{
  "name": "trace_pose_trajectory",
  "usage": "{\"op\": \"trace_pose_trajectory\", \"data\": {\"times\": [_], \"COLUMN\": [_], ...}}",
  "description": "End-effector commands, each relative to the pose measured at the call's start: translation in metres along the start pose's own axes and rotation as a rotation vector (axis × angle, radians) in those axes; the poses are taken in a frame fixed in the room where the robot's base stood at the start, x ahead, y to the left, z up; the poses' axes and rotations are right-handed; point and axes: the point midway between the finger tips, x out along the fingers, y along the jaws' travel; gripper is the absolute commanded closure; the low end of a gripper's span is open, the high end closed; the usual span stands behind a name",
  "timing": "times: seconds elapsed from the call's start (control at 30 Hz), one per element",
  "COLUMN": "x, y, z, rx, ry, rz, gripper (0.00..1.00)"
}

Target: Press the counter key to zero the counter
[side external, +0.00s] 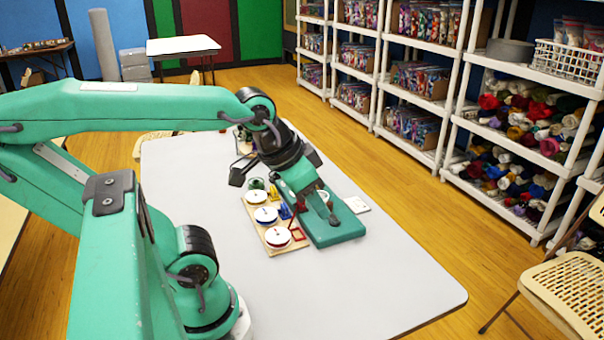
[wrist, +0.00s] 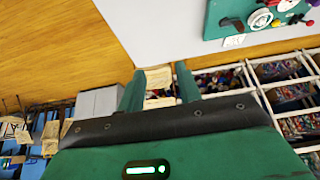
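A green board (side external: 335,233) lies on the table and also shows at the top right of the wrist view (wrist: 222,22). It carries a white round dial (wrist: 260,18) and small red, yellow and black knobs. I cannot tell which part is the counter key. A small white card (side external: 356,205) lies beside the board; the wrist view shows it too (wrist: 233,41). My gripper (wrist: 158,85) has its two teal fingers apart with nothing between them. In the side view my gripper (side external: 318,188) is over the board and partly hides it; I cannot tell whether it touches.
A wooden tray (side external: 270,247) with white discs with yellow, blue and red rims sits left of the board. The front of the table (side external: 370,280) is clear. White shelves (side external: 455,90) stand to the right, and a folding chair (side external: 565,290) is at the near right.

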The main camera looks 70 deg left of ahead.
Motion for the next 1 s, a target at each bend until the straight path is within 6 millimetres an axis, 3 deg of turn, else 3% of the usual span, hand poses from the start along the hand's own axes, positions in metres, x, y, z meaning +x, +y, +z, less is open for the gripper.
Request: {"op": "trace_pose_trajectory", "data": {"times": [0.03, 0.17, 1.0], "x": [0.0000, 0.0000, 0.0000], "y": [0.0000, 0.0000, 0.0000], "z": [0.0000, 0.0000, 0.0000], "rx": [0.000, 0.000, 0.000], "ry": [0.000, 0.000, 0.000], "rz": [0.000, 0.000, 0.000], "gripper": [0.76, 1.00, 1.00]}}
